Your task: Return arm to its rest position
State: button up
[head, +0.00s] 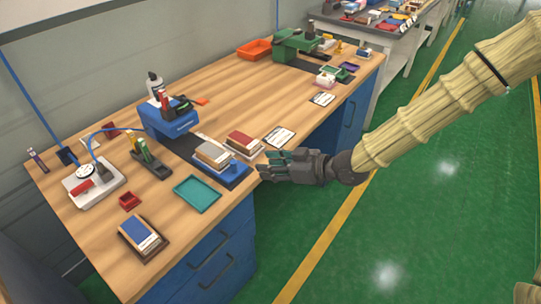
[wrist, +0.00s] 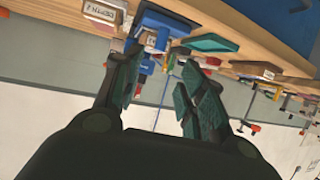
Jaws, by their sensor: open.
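My gripper (head: 268,166) is at the end of my arm, which comes in from the upper right of the head view. It is beside the front edge of the wooden workbench (head: 232,99), close to a blue device (head: 222,170) with a grey block on it. In the wrist view my gripper (wrist: 157,88) shows its two dark, teal-padded fingers spread apart. Nothing is between them. The bench edge and several items lie beyond the fingertips in that view.
Green floor (head: 320,245) in front of the bench is clear. A second table (head: 385,28) stands at the back right.

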jog(key=s+d+f+m+g+h, duration=0.1)
jog(key=s+d+f+m+h, duration=0.2)
jog(key=f, duration=0.4)
jog(key=s+d+f+m+h, duration=0.1)
jog(key=s+d+f+m, duration=0.15)
jog(key=s+f, duration=0.4)
jog(key=s+d+f+m+g+h, duration=0.1)
jog(key=s+d+f+m, duration=0.2)
jog(key=f, duration=0.5)
jog(key=s+d+f+m+g+h, duration=0.1)
jog(key=s+d+f+h, duration=0.1)
jog(key=s+d, duration=0.3)
jog(key=s+d+f+m+g+h, duration=0.1)
jog(key=s+d+f+m+h, duration=0.1)
jog(key=s+d+f, duration=0.3)
jog(key=s+d+f+m+g+h, duration=0.1)
jog(key=s+d+f+m+h, duration=0.1)
jog(key=s, duration=0.8)
jog(key=d+f+h, duration=0.1)
jog(key=d+f, duration=0.1)
jog(key=d, duration=0.1)
jog(key=shift+s+d+f, duration=0.25)
jog(key=shift+s+d, duration=0.05)
jog(key=shift+d, duration=0.1)
